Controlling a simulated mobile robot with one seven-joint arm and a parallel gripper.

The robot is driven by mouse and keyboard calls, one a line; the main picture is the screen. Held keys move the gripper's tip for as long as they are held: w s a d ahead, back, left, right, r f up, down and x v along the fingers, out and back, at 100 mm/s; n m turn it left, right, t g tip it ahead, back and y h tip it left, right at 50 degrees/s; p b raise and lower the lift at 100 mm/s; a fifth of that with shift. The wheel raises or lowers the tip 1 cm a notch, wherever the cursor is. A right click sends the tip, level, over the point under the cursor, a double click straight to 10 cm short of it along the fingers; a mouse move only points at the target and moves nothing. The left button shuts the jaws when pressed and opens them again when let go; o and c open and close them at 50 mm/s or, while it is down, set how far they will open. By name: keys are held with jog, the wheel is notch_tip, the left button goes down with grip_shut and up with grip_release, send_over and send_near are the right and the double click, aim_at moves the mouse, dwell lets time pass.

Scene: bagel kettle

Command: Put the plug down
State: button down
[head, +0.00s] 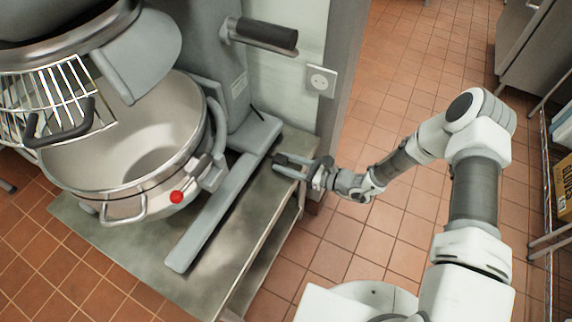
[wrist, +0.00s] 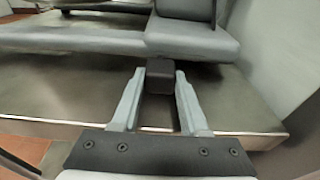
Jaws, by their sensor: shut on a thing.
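The plug is a small dark block (wrist: 159,76) held between my two fingers in the wrist view. My gripper (wrist: 158,88) is shut on it. In the head view, my gripper (head: 291,165) is at the right edge of the metal stand (head: 255,225), beside the grey foot of the mixer (head: 225,200). The plug is small and hard to make out there. In the wrist view the plug appears just in front of the mixer's foot (wrist: 190,38); whether it touches the foot or the stand top, I cannot tell.
The large mixer with its steel bowl (head: 130,150) and wire guard fills the left. A wall socket (head: 321,80) is on the wall behind my gripper. A bare strip of stand top (wrist: 60,95) runs along its front edge. Open tiled floor (head: 400,60) lies to the right.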

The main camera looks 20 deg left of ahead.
jog(key=shift+f, duration=0.2)
jog(key=shift+c, duration=2.1)
grip_release()
jog(key=shift+r, duration=0.1)
